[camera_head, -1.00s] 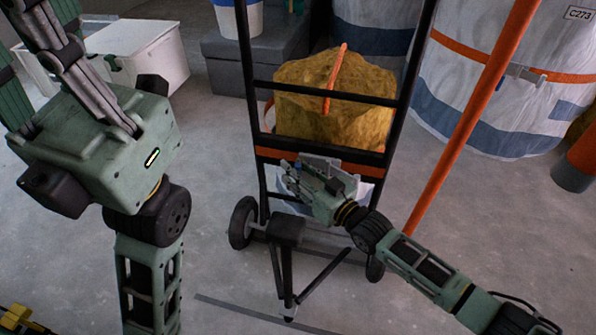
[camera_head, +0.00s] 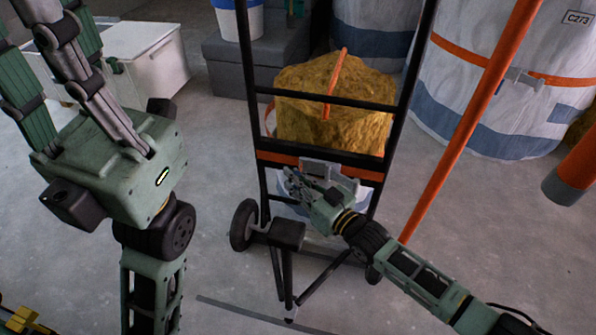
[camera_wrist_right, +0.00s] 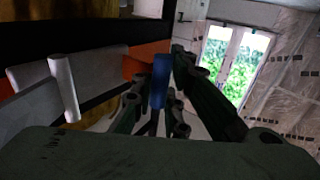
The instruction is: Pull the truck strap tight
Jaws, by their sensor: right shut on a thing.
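A black hand truck (camera_head: 258,118) stands upright in the middle of the head view. A rough yellow-brown load (camera_head: 300,122) sits on it. An orange strap (camera_head: 338,78) runs over the load, and an orange band (camera_head: 277,157) crosses the frame below it. A grey plate-like fitting (camera_head: 318,168) sits at that band. My right gripper (camera_head: 298,188) is just below and in front of the fitting. In the right wrist view, a blue grip (camera_wrist_right: 160,82) lies between the fingers, shut on it. My left gripper (camera_head: 75,75) is raised at the upper left, fingertips cut off by the frame.
An orange pole (camera_head: 468,125) slants right of the truck. Large strapped white drums (camera_head: 500,110) stand behind it. A white box (camera_head: 145,60) and a grey case (camera_head: 225,65) with a bucket (camera_head: 240,20) are at the back left.

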